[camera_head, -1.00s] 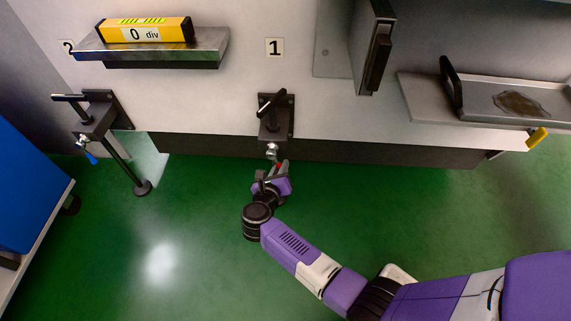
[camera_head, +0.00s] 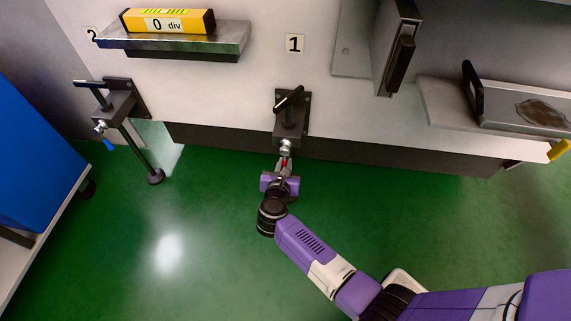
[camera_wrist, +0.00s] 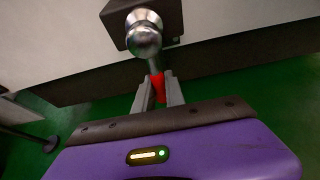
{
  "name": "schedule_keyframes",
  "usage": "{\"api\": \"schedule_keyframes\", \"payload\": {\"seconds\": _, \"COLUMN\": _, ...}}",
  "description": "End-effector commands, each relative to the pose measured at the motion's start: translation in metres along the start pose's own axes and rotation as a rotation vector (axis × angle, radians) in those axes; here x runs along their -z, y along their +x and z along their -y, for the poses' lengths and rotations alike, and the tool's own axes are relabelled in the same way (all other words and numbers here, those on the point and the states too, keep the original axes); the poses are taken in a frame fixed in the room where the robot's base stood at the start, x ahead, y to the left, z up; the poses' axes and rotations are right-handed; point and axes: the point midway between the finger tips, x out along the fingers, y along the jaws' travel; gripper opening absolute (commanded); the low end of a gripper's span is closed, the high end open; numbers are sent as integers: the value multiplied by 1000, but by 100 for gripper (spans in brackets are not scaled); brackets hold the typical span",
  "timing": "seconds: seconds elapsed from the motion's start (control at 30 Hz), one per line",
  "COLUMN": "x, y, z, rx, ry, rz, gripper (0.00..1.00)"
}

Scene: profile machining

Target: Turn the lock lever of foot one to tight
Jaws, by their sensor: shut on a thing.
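Foot one (camera_head: 291,120) is a dark bracket with a black top handle on the machine front, below the label "1". Its lock lever (camera_wrist: 157,86) has a red grip and hangs from a round silver knob (camera_wrist: 144,38) under the bracket. In the head view the red of the lever (camera_head: 284,163) shows only as a small patch. My gripper (camera_wrist: 158,94) is shut on the red grip, with one grey finger on each side. In the head view my gripper (camera_head: 283,168) is just below the bracket, and the lever's lower end is hidden by it.
A second foot (camera_head: 116,103) with a blue lever (camera_head: 108,145) and a post to the floor stands at left, near the label "2". A yellow level (camera_head: 168,21) rests on a metal ledge (camera_head: 230,38). A blue cabinet (camera_head: 35,165) stands far left. Green floor around my arm is clear.

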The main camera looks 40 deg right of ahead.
Motion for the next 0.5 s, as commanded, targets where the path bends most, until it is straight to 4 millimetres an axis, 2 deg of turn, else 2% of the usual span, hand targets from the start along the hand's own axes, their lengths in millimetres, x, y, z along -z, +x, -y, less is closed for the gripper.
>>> {"api": "schedule_keyframes", "payload": {"seconds": 0.27, "x": -1, "y": 0, "z": -2, "rx": -5, "ry": 7, "rz": 0, "gripper": 0}}
{"api": "schedule_keyframes", "payload": {"seconds": 0.3, "x": -1, "y": 0, "z": -2, "rx": -5, "ry": 7, "rz": 0, "gripper": 19}}
{"api": "schedule_keyframes", "payload": {"seconds": 0.4, "x": -1, "y": 0, "z": -2, "rx": -5, "ry": 6, "rz": 0, "gripper": 36}}
{"api": "schedule_keyframes", "payload": {"seconds": 0.5, "x": -1, "y": 0, "z": -2, "rx": -4, "ry": 5, "rz": 0, "gripper": 36}}
